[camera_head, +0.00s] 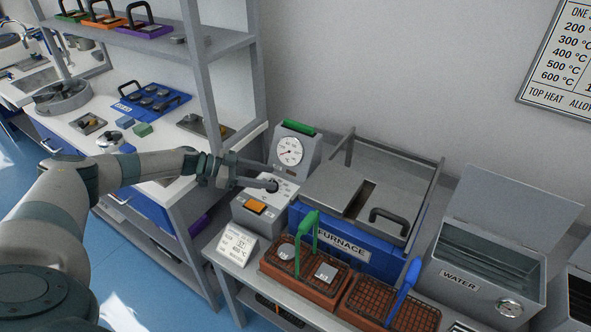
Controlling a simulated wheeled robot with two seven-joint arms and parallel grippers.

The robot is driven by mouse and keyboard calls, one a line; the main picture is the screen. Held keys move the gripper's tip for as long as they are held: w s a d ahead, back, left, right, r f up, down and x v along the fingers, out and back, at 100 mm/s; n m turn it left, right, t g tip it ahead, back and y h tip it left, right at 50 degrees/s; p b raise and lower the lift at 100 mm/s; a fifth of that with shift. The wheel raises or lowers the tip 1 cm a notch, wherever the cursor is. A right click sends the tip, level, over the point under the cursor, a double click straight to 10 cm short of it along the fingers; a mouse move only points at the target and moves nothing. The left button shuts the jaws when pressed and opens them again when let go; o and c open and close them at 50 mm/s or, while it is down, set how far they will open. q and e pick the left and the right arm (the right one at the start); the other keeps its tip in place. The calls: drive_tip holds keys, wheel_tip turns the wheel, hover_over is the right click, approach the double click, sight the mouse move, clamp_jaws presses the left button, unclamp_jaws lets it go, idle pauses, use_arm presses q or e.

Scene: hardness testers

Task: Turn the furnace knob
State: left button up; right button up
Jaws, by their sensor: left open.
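The blue furnace (345,240), labelled FURNACE, has a grey lid with a black handle. To its left is a pale sloped control box (250,219) with an orange switch (256,207). My left gripper (270,177) comes in from the left over the upper part of this box, its fingers apart. A dark round end at the lower fingertip may be the furnace knob; the fingers partly cover this spot, so I cannot tell whether they touch it. My right gripper is out of view.
Two brown baskets, one with a green handle (305,275) and one with a blue handle (390,303), sit in front of the furnace. A water tank (478,277) stands to the right. A shelf post (207,85) rises near my left wrist. A small sign (237,243) stands before the control box.

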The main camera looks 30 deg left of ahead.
use_arm(q)
drive_tip(key=d+r, duration=0.8)
drive_tip(key=d, duration=0.3)
drive_tip(key=shift+w+d+p, duration=0.2)
drive_tip(key=shift+d+p, duration=0.15)
drive_tip(key=shift+p, duration=0.05)
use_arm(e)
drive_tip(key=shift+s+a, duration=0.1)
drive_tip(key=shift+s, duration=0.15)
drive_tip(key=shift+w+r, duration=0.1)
